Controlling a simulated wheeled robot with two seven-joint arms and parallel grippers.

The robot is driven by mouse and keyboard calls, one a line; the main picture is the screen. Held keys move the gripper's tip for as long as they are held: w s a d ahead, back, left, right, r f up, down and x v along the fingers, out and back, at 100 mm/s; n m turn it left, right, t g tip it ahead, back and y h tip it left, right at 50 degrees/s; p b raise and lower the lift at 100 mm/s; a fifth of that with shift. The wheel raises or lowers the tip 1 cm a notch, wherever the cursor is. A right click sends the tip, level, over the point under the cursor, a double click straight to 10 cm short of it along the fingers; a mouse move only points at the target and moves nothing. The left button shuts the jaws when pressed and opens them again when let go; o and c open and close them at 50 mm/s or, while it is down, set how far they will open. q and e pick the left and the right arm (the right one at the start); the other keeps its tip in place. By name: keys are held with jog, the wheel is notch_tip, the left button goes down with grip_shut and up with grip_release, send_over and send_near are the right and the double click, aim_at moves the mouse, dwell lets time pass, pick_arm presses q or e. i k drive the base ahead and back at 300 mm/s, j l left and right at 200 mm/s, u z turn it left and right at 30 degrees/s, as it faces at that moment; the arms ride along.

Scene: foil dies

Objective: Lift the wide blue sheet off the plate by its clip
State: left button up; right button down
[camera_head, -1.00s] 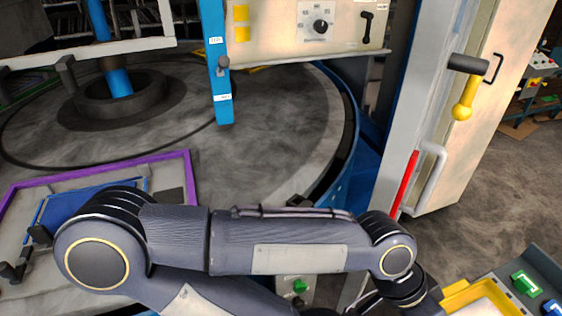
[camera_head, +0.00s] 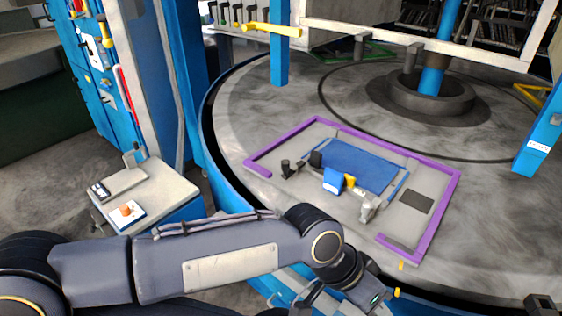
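The wide blue sheet (camera_head: 357,166) lies flat on the grey plate (camera_head: 408,218) inside a purple frame (camera_head: 447,200). A blue block (camera_head: 333,179) with a yellow piece (camera_head: 349,181) sits at its near edge; I cannot tell whether this is the clip. A black piece (camera_head: 316,158) is at the sheet's left end. My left arm reaches in from the left, its wrist below the frame's near side, apart from the sheet. Dark finger-like parts of my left gripper (camera_head: 312,294) show near the bottom edge, too small and partly hidden to judge. My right gripper is not in view.
A dark post fixture (camera_head: 289,168) and a grey fixture (camera_head: 369,207) stand beside the sheet. A narrow blue strip (camera_head: 399,185) lies to its right. The round table (camera_head: 310,88) carries a blue column (camera_head: 433,65). A white-topped cabinet (camera_head: 160,190) stands at the left.

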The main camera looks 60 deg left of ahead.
aim_at(373, 174)
jog(key=u, duration=1.7)
